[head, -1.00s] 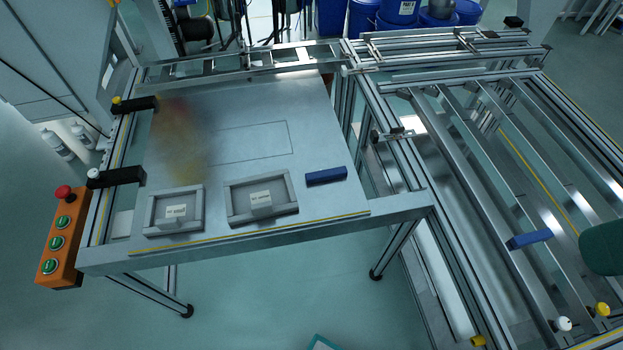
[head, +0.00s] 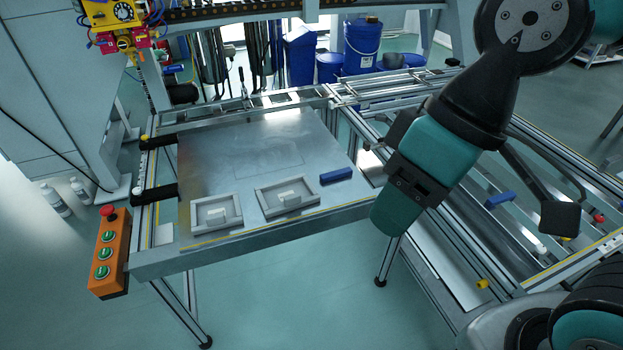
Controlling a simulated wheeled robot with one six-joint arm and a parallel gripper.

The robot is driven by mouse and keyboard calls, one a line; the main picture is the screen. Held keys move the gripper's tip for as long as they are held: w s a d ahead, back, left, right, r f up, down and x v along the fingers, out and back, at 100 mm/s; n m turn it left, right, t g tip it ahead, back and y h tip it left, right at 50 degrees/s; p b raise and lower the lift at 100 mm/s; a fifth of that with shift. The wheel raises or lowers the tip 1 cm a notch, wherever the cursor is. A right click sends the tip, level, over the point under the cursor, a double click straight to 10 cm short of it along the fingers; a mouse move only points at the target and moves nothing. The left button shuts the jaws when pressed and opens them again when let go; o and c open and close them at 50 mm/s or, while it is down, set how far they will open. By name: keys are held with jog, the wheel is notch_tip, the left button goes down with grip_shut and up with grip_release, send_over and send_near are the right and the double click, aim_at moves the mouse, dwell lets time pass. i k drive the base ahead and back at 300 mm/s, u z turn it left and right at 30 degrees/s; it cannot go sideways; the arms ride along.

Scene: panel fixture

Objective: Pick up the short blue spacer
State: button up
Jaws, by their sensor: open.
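One blue spacer (head: 336,175) lies flat at the right front of the grey panel, beside the two framed parts. A second blue spacer (head: 499,199) lies across the rails of the frame at the right. The two look close in length, so I cannot tell for sure which is the short one. My gripper (head: 478,205) is at the right, in front of the rails and apart from the spacer on the panel. It is open with nothing seen held in it. My arm hides part of the rails.
Two grey framed parts (head: 217,214) (head: 287,197) lie on the panel (head: 220,160). Black clamps (head: 154,194) stand at its left edge. An orange button box (head: 110,258) hangs at the front left. The panel's middle is clear.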

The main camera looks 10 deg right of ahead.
aim_at(345, 171)
jog(key=u, duration=0.35)
jog(key=i, duration=1.05)
jog(key=z, duration=0.7)
